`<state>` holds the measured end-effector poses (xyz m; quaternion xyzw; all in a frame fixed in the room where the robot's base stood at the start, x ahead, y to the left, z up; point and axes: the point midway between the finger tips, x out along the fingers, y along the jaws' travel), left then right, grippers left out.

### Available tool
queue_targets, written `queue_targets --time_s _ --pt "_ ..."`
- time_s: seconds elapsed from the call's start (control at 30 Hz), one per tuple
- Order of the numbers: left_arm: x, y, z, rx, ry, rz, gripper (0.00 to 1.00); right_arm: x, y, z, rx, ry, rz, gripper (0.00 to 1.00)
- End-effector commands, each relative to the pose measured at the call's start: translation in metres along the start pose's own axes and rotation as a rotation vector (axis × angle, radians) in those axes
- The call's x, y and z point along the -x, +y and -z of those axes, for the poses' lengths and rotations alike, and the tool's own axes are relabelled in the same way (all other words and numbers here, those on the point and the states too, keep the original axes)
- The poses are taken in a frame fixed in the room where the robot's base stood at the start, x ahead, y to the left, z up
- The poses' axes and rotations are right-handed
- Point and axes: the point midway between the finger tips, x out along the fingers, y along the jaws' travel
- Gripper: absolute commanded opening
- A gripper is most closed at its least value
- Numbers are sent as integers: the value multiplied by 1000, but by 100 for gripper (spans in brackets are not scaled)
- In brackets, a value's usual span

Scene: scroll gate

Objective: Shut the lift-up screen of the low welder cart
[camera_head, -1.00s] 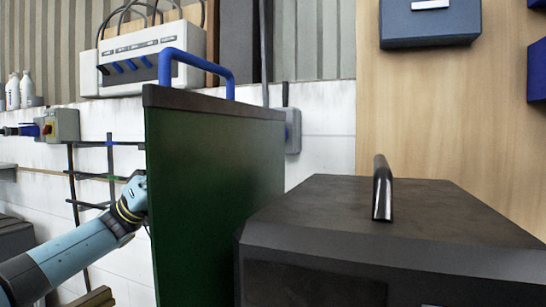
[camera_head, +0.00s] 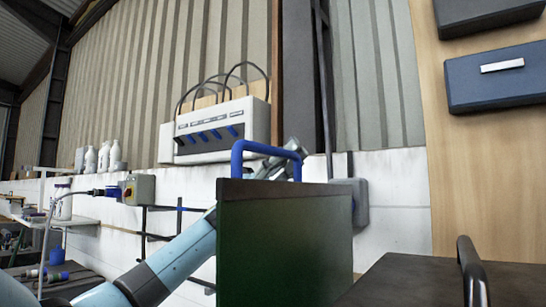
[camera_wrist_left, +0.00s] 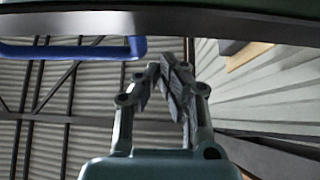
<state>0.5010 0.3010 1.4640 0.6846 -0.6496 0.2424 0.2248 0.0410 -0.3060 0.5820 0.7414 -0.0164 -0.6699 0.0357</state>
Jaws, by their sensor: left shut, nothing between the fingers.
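The lift-up screen (camera_head: 285,240) is a dark green upright panel with a dark top edge, standing raised in the head view. A blue bar handle (camera_head: 240,150) rises from its top edge. My left arm comes up behind the panel, partly hidden by it. My left gripper (camera_head: 294,147) is at about handle height, behind the handle. In the left wrist view its fingers (camera_wrist_left: 165,78) are shut and empty, and the blue handle (camera_wrist_left: 75,50) is left of them, apart from them in the picture. The dark top (camera_head: 425,280) of the cart, with a black handle, is at lower right. My right gripper is out of view.
A white wall unit (camera_head: 215,130) with blue levers and black cables hangs behind the screen. A switch box (camera_head: 138,190), white bottles (camera_head: 103,157) and a bench stand at left. Blue-grey boxes (camera_head: 500,80) are on the wooden panel at right. Space above the screen is clear.

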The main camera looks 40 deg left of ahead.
Motion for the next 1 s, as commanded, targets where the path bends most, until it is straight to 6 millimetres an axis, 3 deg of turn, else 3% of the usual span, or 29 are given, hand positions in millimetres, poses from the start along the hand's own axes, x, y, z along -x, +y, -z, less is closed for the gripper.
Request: queue_targets --time_s 0.23,0.7,0.87,1.0 --pt "21 -1 -24 6 0 7 0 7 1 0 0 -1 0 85" --pt "25 -1 -29 4 0 7 0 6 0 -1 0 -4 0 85" --pt "34 -1 -40 5 0 7 0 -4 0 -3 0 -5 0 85" --pt "53 -1 -64 7 -1 8 0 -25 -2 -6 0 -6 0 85"
